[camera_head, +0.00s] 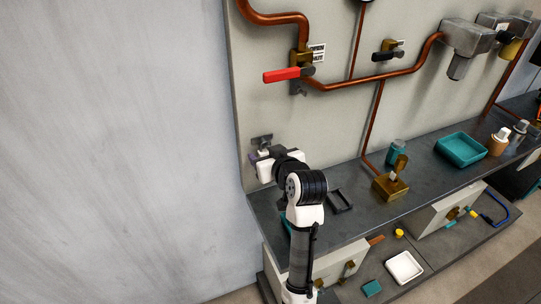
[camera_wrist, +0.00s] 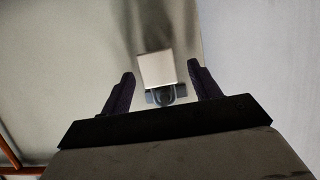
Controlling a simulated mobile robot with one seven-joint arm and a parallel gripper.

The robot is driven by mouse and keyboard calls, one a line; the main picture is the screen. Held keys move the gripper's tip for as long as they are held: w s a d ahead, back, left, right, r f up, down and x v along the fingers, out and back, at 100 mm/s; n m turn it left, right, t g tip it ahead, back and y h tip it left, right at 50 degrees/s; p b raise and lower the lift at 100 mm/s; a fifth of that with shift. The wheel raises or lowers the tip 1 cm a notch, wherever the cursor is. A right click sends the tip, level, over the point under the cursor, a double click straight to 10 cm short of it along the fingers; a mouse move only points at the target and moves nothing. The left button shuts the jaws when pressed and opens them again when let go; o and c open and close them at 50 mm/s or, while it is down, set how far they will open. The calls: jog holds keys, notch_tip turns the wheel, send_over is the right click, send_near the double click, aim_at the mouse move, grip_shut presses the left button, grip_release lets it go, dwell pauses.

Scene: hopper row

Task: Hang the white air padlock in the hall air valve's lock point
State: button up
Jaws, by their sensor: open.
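The white padlock (camera_wrist: 156,68) shows in the wrist view as a pale block with a dark shackle (camera_wrist: 168,96) at a small dark bracket (camera_wrist: 152,97). My gripper (camera_wrist: 161,72) is open, with one dark finger on each side of the padlock and a visible gap to each. In the head view my gripper (camera_head: 262,157) is at the panel's lower left, just below the dark bracket (camera_head: 262,139), and mostly hides the padlock. A valve with a red lever (camera_head: 283,74) sits higher on the copper pipe, beside an open/shut label (camera_head: 317,53). Its lock point is too small to make out.
The dark bench (camera_head: 345,226) below my arm holds a black tray (camera_head: 340,201), a brass padlock-like block (camera_head: 389,187) and a teal tray (camera_head: 461,150). The panel between the bracket and red lever is clear.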

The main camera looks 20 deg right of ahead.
jog(key=c, duration=1.2)
jog(key=shift+r+p, duration=0.55)
jog(key=shift+r, duration=0.1)
jog(key=shift+s, duration=0.15)
jog(key=shift+s, duration=1.35)
jog(key=shift+s, duration=0.15)
jog(key=shift+s+d+b, duration=0.1)
jog(key=shift+s+b, duration=0.2)
jog(key=shift+s, duration=0.6)
